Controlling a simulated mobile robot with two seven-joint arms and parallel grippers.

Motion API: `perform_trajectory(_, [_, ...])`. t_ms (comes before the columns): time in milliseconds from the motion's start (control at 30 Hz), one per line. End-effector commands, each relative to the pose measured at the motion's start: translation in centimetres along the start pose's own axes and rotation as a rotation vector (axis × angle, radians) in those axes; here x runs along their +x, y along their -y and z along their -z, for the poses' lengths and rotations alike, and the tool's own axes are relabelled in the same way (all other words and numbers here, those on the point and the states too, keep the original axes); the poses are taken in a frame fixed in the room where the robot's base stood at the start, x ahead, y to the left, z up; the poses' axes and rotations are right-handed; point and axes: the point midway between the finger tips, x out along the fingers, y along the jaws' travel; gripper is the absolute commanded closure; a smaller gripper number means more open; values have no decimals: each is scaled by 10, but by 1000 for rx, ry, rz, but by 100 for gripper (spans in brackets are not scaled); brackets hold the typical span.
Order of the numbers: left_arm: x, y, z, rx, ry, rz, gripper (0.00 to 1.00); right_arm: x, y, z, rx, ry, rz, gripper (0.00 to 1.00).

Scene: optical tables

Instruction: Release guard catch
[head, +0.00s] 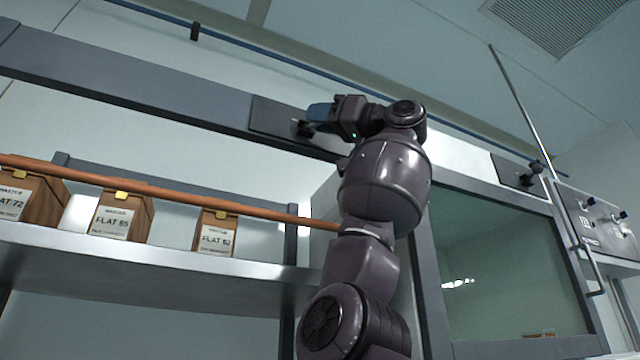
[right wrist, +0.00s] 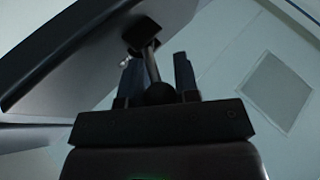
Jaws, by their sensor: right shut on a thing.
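A dark catch plate (head: 272,117) is fixed on the grey beam at upper middle in the head view. A short dark lever (head: 303,129) stands out from it. My right gripper (head: 318,115) is up against this plate, its jaws at the lever. In the right wrist view, a thin rod (right wrist: 152,65) of the catch runs up between the two fingers to a dark mount (right wrist: 141,34) on the panel. My right gripper (right wrist: 157,78) is shut on it. The rod's near end is partly hidden by the gripper body. My left gripper is in neither view.
A second dark plate with a knob (head: 526,178) sits above a glass-fronted door (head: 510,262) at right. A control box (head: 597,228) is beyond it. At left, a copper-coloured rail (head: 170,190) crosses before labelled wooden boxes (head: 121,218) on a metal shelf (head: 160,263).

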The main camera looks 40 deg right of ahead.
Motion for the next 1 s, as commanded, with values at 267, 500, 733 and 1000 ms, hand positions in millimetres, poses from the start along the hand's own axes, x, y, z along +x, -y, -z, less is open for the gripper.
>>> perform_trajectory(267, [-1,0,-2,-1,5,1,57,-1,-1,1,7,-6,12,95])
perform_trajectory(500, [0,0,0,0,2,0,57,-1,-1,1,6,-7,10,66])
perform_trajectory(733, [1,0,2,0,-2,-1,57,0,-1,0,6,-5,10,46])
perform_trajectory(1000, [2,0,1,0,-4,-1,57,-5,-1,0,5,-5,10,46])
